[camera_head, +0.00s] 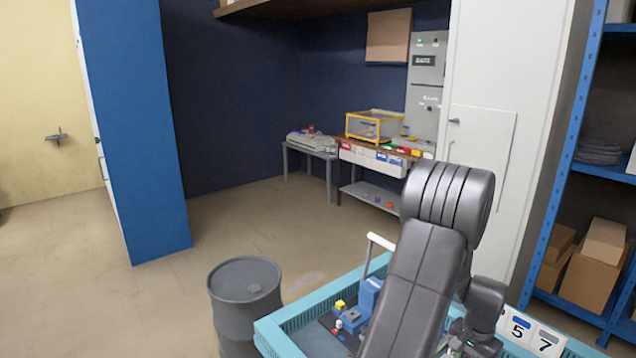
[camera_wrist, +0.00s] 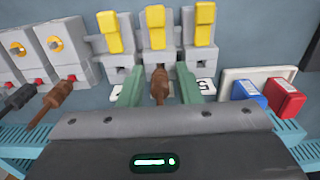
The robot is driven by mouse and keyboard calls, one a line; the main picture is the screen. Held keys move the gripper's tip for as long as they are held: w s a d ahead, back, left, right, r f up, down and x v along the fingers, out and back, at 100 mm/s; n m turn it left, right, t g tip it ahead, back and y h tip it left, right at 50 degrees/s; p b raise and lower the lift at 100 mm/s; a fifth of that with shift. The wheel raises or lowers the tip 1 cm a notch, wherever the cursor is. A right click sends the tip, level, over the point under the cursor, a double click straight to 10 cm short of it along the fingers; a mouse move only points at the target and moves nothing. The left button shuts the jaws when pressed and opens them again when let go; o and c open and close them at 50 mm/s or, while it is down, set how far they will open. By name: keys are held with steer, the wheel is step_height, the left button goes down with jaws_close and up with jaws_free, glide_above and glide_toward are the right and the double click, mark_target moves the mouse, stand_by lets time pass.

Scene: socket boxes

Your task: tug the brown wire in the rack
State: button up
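In the wrist view a brown wire (camera_wrist: 160,86) comes out of the middle of three grey terminal blocks with yellow levers (camera_wrist: 156,48). My gripper (camera_wrist: 159,87) has its two green fingers on either side of this wire. The fingers are apart, with a visible gap to the wire on each side. A second brown wire (camera_wrist: 52,99) and a black wire (camera_wrist: 17,97) come out of grey modules with yellow round parts (camera_wrist: 55,44) at the left. In the head view my arm hides much of the work area, and the gripper's fingers are not clear.
A red block (camera_wrist: 285,98) and a blue block (camera_wrist: 249,93) sit by a white plate at the right. Teal crate walls (camera_head: 290,315) surround the work area. A dark barrel (camera_head: 245,300) stands left of it, and blue shelving (camera_head: 565,150) stands at the right.

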jaws_close()
steer(key=shift+r, duration=0.1)
stand_by(0.7)
stand_by(0.5)
steer(key=shift+o, duration=1)
jaws_free()
steer(key=shift+f, duration=0.2)
steer(key=o, duration=0.4)
steer(key=shift+c, duration=0.2)
steer(key=shift+r, duration=0.1)
